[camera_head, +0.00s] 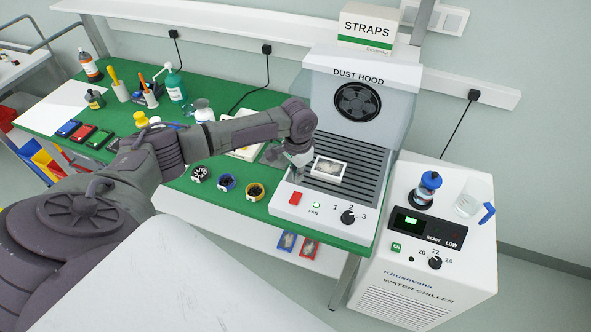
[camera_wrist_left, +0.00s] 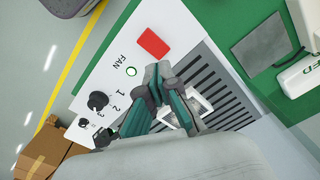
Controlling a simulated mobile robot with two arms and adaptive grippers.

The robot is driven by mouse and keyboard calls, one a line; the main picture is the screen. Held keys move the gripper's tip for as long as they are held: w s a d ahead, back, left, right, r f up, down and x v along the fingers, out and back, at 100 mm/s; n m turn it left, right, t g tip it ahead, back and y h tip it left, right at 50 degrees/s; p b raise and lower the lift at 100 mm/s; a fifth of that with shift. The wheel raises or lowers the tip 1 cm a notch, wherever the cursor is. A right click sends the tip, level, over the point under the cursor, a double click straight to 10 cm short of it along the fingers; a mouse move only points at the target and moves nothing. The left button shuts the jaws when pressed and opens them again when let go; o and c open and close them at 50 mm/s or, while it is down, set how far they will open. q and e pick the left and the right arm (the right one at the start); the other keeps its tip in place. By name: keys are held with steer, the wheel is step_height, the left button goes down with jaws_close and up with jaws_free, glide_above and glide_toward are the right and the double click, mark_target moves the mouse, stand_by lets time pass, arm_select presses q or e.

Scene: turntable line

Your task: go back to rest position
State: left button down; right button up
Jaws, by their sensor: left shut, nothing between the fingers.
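My left arm reaches in from the left over the green bench. My left gripper (camera_head: 297,168) is shut and empty, over the left part of the dust hood's slatted grille. In the left wrist view its closed fingers (camera_wrist_left: 158,75) point toward the front panel near the red switch (camera_wrist_left: 152,42). A small white-framed box (camera_head: 328,169) lies on the grille just right of the gripper. In the wrist view the fingers partly cover this white frame (camera_wrist_left: 199,102). My right gripper is not in view.
The dust hood (camera_head: 389,100) stands behind the grille. Its panel has a green fan light and a black dial (camera_head: 348,217). A water chiller (camera_head: 412,270) stands at right. Bottles, tool cups and coloured trays fill the bench's left side. Several round parts sit near the front edge.

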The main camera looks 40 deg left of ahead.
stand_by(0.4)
arm_select(q)
steer(key=shift+s+d+f, duration=0.1)
steer(key=shift+f, duration=0.05)
steer(key=s+d+f+m+t+h, duration=0.2)
steer(key=s+d+m+h, duration=0.1)
steer(key=s+d, duration=1.5)
steer(key=s+a+r+n+t+y, duration=0.2)
steer(key=s+a+r+n+y, duration=0.15)
steer(key=s+a+r, duration=0.35)
step_height(320, 180, down, 34)
steer(key=s+g+b, duration=0.2)
steer(key=b, duration=0.6)
steer(key=s+a+f+b, duration=0.1)
steer(key=s+f+b, duration=0.2)
steer(key=s+f, duration=0.5)
steer(key=s+a+f+g+b, duration=0.1)
steer(key=s+f+b, duration=0.2)
steer(key=s+f, duration=0.6)
step_height(320, 180, down, 7)
steer(key=shift+a+f, duration=0.1)
steer(key=shift+a, duration=0.05)
